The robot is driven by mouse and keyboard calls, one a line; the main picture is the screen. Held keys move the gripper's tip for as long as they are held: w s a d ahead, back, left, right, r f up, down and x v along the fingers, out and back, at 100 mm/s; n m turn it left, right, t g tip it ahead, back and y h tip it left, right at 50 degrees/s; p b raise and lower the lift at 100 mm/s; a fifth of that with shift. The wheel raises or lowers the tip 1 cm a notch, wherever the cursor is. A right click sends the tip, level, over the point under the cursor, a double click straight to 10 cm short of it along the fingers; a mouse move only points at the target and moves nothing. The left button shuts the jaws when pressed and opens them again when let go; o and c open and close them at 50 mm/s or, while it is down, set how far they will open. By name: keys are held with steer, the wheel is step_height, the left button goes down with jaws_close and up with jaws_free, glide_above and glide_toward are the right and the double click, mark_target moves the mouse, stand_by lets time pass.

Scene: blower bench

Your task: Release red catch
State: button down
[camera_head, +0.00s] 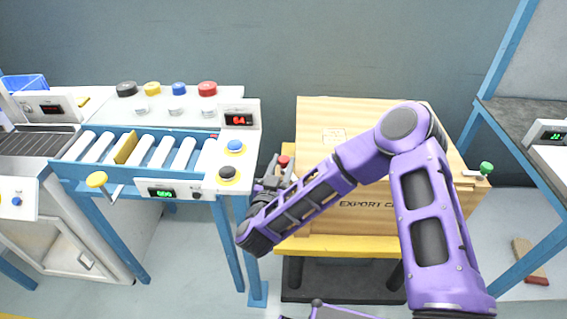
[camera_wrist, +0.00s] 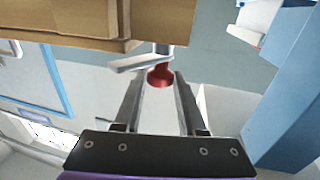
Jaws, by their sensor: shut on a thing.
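The red catch (camera_head: 284,161) is on the left side of the wooden export crate (camera_head: 350,222). Its red knob shows in the wrist view (camera_wrist: 160,76) below a pale metal lever (camera_wrist: 141,60), at the crate's edge. My gripper (camera_head: 274,174) is at the crate's left side, shut on the red catch. In the wrist view, the knob lies between my fingertips (camera_wrist: 159,80). My arm hides part of the crate's front and lid in the head view.
A green-knobbed catch (camera_head: 486,168) is on the crate's right side. The crate stands on a yellow-edged platform (camera_head: 345,245). A blue roller bench (camera_head: 140,150) with coloured buttons stands close to the left. Another bench (camera_head: 530,140) is at the right.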

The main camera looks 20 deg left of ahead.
steer(key=shift+m+h, duration=0.4)
steer(key=shift+h, duration=0.2)
steer(key=shift+c, duration=2.4)
jaws_free()
steer(key=s+b, duration=0.1)
steer(key=s, duration=1.6)
steer(key=shift+s+a, duration=0.15)
steer(key=shift+a, duration=0.2)
